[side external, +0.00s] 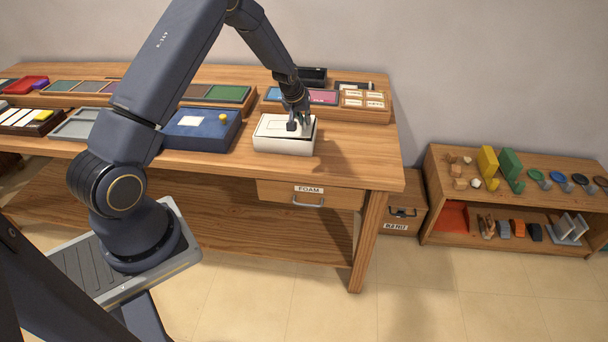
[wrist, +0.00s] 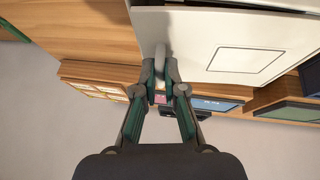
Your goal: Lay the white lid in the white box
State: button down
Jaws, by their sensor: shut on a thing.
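The white box (side external: 283,145) stands on the workbench near its right end. The white lid (side external: 271,127) is a flat panel with a thin square outline, at the top of the box. It fills the upper right of the wrist view (wrist: 205,25). My gripper (side external: 293,124) is over the box, pointing down. In the wrist view my gripper (wrist: 160,77) is shut on a pale upright grip at the lid's edge. A dark gap shows along one side of the lid. I cannot tell whether the lid rests on the box or hangs just above it.
A blue box (side external: 201,130) with a yellow knob stands just left of the white box. A wooden rack (side external: 340,112) with small labelled blocks and panels is behind. The bench's front right corner (side external: 375,170) is clear. A low shelf (side external: 480,195) with coloured blocks stands farther right.

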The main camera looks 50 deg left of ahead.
jog(key=shift+f, duration=0.2)
dwell(0.6)
jog(key=c, duration=1.2)
grip_release()
jog(key=v, duration=1.2)
jog(key=shift+s+d, duration=0.1)
